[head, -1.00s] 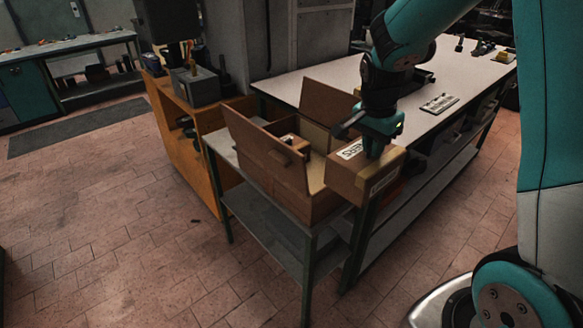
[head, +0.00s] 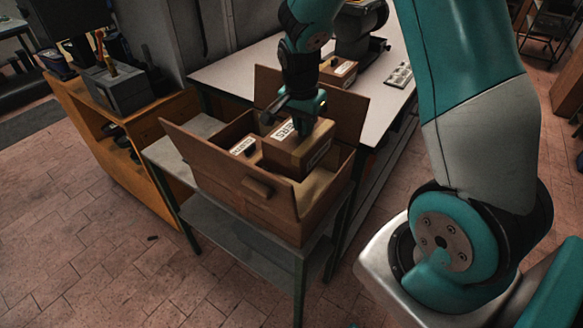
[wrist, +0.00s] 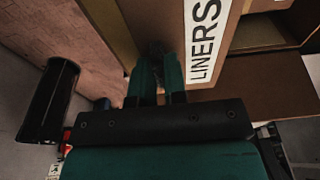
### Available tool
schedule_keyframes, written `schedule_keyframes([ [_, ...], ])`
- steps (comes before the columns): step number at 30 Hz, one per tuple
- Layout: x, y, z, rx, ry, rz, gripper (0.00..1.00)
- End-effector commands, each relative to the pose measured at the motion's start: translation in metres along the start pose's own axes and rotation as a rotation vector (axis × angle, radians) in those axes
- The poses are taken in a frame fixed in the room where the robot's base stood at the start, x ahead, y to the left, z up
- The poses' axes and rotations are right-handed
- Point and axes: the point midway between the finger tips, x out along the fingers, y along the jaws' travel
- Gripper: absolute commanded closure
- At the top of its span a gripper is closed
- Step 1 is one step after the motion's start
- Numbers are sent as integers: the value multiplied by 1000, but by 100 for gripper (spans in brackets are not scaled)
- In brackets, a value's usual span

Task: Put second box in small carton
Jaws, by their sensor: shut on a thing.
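My gripper (head: 306,112) is shut on a brown box (head: 298,154) with a white label, held from its top. In the wrist view, the label on the held box (wrist: 165,25) reads LINERS, and the gripper fingers (wrist: 158,70) meet the box near that label. The open carton (head: 240,196) stands on a small grey table with its flaps raised. The held box is over the carton's opening, partly below the far flap. Another labelled box (head: 240,148) sits inside the carton at the left. Whether the held box touches the carton floor cannot be told.
A labelled box (head: 338,70) lies on the long white-topped table (head: 240,75) behind the carton. An orange cabinet (head: 110,150) with a grey machine stands at the left. The carton's raised flaps (head: 300,100) flank the opening. The tiled floor in front is clear.

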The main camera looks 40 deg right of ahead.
Motion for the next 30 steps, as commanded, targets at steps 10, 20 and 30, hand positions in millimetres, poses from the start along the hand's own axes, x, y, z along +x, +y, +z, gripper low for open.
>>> schedule_keyframes([
  [10,89,2,13,2,-2,4,100],
  [20,124,3,17,4,-1,2,100],
  [30,151,1,20,5,1,-2,100],
])
